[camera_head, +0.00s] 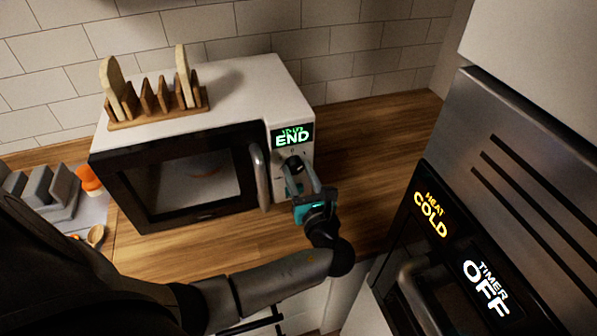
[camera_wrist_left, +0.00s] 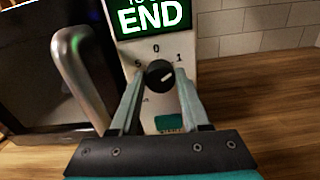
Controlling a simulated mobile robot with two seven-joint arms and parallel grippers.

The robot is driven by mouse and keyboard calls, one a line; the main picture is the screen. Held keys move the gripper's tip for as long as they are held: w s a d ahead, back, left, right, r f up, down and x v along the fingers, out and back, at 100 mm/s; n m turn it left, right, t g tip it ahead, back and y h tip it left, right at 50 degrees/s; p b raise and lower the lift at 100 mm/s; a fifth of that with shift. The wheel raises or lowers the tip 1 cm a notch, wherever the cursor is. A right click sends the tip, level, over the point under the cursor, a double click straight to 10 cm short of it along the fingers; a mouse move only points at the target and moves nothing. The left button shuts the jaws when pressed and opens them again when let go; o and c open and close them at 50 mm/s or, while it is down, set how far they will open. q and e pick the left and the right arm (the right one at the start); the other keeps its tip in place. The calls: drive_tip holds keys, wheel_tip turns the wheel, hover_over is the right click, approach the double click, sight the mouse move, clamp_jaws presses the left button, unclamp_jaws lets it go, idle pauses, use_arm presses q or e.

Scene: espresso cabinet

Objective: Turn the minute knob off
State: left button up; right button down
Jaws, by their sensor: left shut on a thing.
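The white microwave (camera_head: 229,90) stands on the wooden counter, its green display (camera_head: 292,136) reading END. A round black knob (camera_wrist_left: 160,75) sits below the display, with the marks 5, 0 and 1 around its top. Its pale pointer line slants to the upper right, towards the 1. My left gripper (camera_wrist_left: 158,82) is at the panel with one finger on each side of this knob, shut on it. In the head view the left gripper (camera_head: 294,178) covers much of the lower panel. My right gripper is not in view.
The microwave's door handle (camera_head: 259,176) is close left of my left gripper. A toast rack (camera_head: 158,104) stands on the microwave. An oven (camera_head: 480,220) with HEAT COLD and TIMER OFF displays stands at right. Counter (camera_head: 375,140) right of the microwave is clear.

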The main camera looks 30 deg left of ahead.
use_arm(q)
clamp_jaws()
drive_tip(key=shift+n, duration=0.3)
drive_tip(key=n, duration=0.2)
drive_tip(key=shift+f+n+b, duration=0.1)
drive_tip(key=shift+n+b, duration=0.2)
drive_tip(key=n, duration=0.2)
drive_tip(key=shift+n+b, duration=0.4)
drive_tip(key=n+b, duration=0.2)
drive_tip(key=n, duration=0.3)
drive_tip(key=shift+s+n+b, duration=0.1)
drive_tip(key=shift+n+b, duration=0.3)
drive_tip(key=o, duration=0.8)
unclamp_jaws()
